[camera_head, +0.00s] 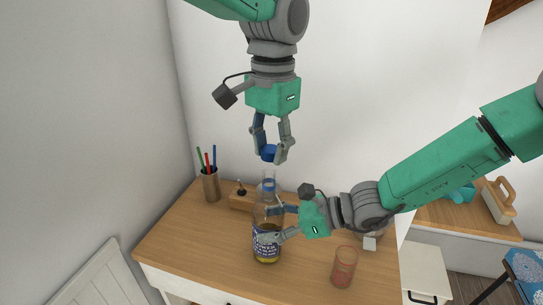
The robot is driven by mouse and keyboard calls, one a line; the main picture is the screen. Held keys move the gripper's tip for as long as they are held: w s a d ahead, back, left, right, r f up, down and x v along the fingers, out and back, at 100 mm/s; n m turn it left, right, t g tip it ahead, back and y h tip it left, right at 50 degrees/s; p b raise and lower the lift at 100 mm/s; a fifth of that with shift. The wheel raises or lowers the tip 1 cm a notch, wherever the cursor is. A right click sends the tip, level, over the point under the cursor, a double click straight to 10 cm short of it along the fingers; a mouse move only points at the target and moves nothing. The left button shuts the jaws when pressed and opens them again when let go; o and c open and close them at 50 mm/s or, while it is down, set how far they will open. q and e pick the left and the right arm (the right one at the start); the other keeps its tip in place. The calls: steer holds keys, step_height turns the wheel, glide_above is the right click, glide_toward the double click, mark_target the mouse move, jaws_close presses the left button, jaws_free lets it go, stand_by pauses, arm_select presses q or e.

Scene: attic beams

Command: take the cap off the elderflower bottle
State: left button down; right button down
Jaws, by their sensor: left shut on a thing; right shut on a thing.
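The elderflower bottle (267,250) stands upright on the wooden desk. It is clear glass with a blue label and yellowish liquid low inside. Its neck (269,183) is bare at the top. My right gripper (270,224) comes in from the right and is shut around the bottle's body, hiding part of it. My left gripper (270,152) points down from above, shut on the blue cap (268,153). The cap is held a little above the bottle's mouth, apart from it.
A pen cup (211,185) with several pencils stands at the desk's back left. A small wooden block (241,200) with a dark knob sits behind the bottle. A reddish glass (344,267) stands at the front right. The desk's (190,245) left front is clear.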

arm_select(q)
step_height(320, 180, up, 2)
arm_select(e)
steer(key=shift+c, duration=2.3)
jaws_free()
